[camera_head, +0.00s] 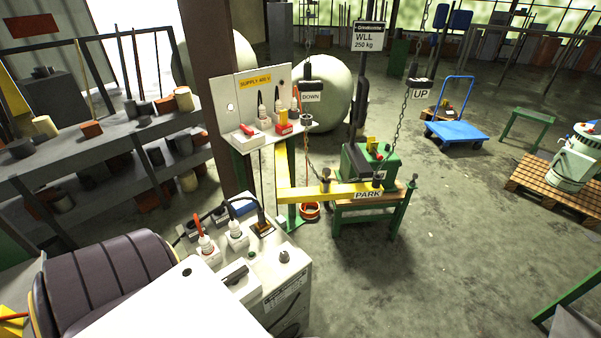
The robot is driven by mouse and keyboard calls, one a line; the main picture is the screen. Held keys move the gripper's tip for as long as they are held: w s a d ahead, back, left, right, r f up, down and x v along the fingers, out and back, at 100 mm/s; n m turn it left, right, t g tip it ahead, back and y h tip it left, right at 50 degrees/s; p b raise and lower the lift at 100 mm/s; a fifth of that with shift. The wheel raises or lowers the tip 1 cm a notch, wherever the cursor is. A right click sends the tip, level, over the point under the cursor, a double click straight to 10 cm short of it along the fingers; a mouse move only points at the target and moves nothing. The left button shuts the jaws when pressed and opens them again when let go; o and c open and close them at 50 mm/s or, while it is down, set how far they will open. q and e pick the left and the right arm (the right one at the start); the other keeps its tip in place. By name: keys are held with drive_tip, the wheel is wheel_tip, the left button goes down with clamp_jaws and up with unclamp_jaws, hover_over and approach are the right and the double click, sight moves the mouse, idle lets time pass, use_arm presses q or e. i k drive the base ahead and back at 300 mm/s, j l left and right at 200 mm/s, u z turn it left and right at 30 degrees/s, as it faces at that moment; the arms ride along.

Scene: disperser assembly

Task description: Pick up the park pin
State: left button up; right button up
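A yellow beam (310,193) with a PARK label (368,194) reaches right from a yellow post to a green stand (368,218). A small dark-topped pin (326,178) stands upright on the beam, left of the label. Another small dark-topped pin (412,184) stands at the right end of the stand. Neither pin has its own label, so I cannot tell which is the park pin. Neither of my grippers shows in the head view.
A green machine (382,165) sits on the stand. Hanging chains carry DOWN (311,97) and UP (420,94) tags. A white cabinet (285,275) with plugs and cables stands in front. A grey shelf (100,140) is at left. The floor (450,250) right of the stand is clear.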

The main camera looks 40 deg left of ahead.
sight(326, 172)
drive_tip(key=u, duration=1.15)
drive_tip(key=l+z, duration=0.15)
drive_tip(key=i+j, duration=0.05)
drive_tip(key=j, duration=0.05)
